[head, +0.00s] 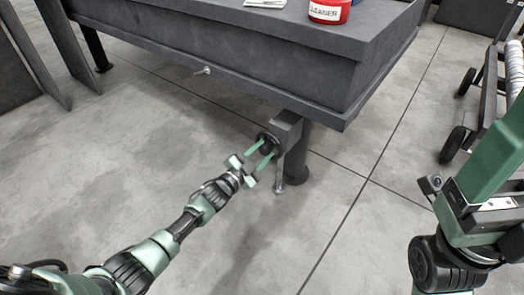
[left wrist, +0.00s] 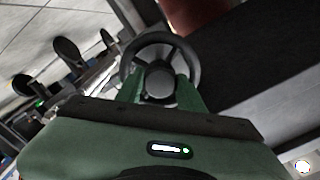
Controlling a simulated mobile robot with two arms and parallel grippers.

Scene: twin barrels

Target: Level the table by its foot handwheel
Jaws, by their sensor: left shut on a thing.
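The dark grey table (head: 220,45) fills the upper middle of the head view, with its near corner over a round dark leg (head: 298,155). A black handwheel (head: 265,138) sits on a bracket beside this leg. It also shows in the left wrist view (left wrist: 160,39), with a dark round hub inside the rim. My left gripper (head: 267,150) reaches up to the handwheel from the lower left. Its green fingers (left wrist: 160,92) lie on both sides of the hub and are shut on the handwheel. My right arm is at the right edge; its fingertips do not show.
A red labelled container (head: 329,11) stands on the tabletop near a white item (head: 265,3). A wheeled cart (head: 484,105) is at the right. Dark panels (head: 68,50) lean at the left. The concrete floor (head: 335,225) is clear between my arms.

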